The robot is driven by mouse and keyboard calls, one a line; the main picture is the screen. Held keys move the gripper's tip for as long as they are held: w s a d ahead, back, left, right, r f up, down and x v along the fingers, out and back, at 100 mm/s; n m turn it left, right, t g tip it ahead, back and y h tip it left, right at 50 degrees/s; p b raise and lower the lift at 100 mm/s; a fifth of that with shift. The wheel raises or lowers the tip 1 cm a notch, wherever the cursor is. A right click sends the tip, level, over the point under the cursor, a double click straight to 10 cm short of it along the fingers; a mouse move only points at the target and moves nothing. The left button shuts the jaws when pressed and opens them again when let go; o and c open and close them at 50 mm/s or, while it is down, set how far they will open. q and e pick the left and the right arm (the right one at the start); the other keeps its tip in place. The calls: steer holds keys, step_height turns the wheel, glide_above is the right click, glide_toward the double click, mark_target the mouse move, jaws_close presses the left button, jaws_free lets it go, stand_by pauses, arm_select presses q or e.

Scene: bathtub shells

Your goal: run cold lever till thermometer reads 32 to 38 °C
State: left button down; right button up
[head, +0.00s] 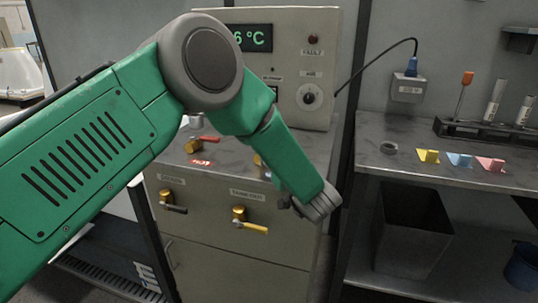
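The thermometer display (258,38) on the upright panel shows green digits ending in "6 °C"; my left arm hides any digits before the 6. A brass valve with a red lever (203,139) stands on the cabinet top by a red label (200,163). To its right a second brass fitting (257,159) is mostly covered by my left arm; its lever and label cannot be made out, so I cannot tell if it is the cold one. My green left arm crosses in front of the cabinet and ends in a grey joint. Its gripper is hidden, and my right gripper is out of view.
The cabinet front has a valve with a dark handle (174,208) and one with a yellow handle (252,228). The panel carries a knob (309,96). At right, a bench (448,170) holds coloured pieces and a rack (483,131), with a dark bin (412,232) below.

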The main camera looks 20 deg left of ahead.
arm_select(q)
steer(key=shift+w+r+n+y, duration=0.3)
steer(key=shift+r+n, duration=0.1)
steer(key=shift+r, duration=0.1)
steer(key=c, duration=1.6)
jaws_free()
steer(key=shift+o, duration=0.8)
steer(key=shift+s+d, duration=0.1)
steer(key=shift+d+f, duration=0.1)
steer(key=shift+f, duration=0.05)
steer(key=shift+f, duration=0.1)
steer(key=v, duration=1.2)
steer(key=shift+r, duration=0.25)
steer(key=shift+d, duration=0.1)
